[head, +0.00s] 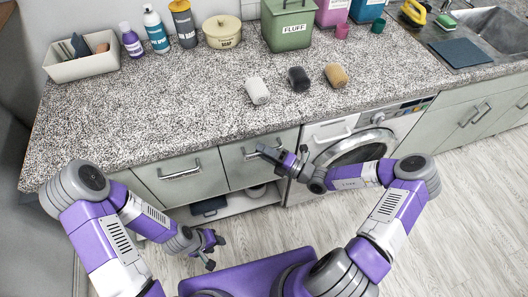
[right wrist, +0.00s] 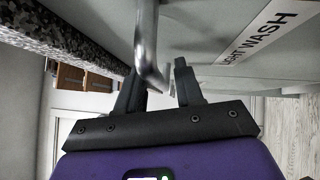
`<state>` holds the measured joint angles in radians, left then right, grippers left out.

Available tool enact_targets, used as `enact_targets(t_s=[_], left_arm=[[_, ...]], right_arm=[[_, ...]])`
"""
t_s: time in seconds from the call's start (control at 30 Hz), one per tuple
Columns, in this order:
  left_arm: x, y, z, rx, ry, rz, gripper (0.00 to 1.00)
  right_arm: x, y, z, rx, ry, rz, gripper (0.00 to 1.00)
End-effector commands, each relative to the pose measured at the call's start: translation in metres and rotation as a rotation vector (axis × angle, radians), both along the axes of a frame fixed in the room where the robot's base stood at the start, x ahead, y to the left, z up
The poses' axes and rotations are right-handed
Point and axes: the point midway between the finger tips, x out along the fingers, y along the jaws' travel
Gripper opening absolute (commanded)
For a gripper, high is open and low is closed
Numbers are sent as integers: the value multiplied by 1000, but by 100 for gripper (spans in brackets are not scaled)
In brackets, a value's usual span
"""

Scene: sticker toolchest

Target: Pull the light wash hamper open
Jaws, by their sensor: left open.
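The light wash hamper (head: 239,168) is the right one of two grey-green fronts under the counter, and it looks closed. Its "LIGHT WASH" label (right wrist: 268,32) shows in the right wrist view. Its metal bar handle (right wrist: 147,45) reaches between the fingers of my right gripper (right wrist: 158,92). The fingers are apart, with a gap between the handle and the right finger. In the head view my right gripper (head: 271,155) is at the hamper's front, partly covering the handle. My left gripper (head: 214,251) is open and empty, low over the floor.
A second front with a handle (head: 180,172) is to the left. A washing machine (head: 350,140) stands on the right. The granite counter (head: 180,100) above holds bottles, bins and several small cups. An open shelf (head: 235,204) is below the fronts.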

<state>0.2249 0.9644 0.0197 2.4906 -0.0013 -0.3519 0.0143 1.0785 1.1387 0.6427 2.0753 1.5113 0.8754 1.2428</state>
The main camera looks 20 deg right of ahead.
Motion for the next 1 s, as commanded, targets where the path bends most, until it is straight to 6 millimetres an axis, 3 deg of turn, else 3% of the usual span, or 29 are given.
enact_targets(t_s=[0.13,0.37,0.77,1.0], left_arm=[[0,0,0,0,0,0,43],[0,0,0,0,0,0,43],[0,0,2,0,0,0,43],[0,0,20,0,0,0,43]], right_arm=[[0,0,0,0,0,0,36],[0,0,0,0,0,1,1],[-2,0,0,0,0,0,0],[-27,-6,3,2,5,-10,0]])
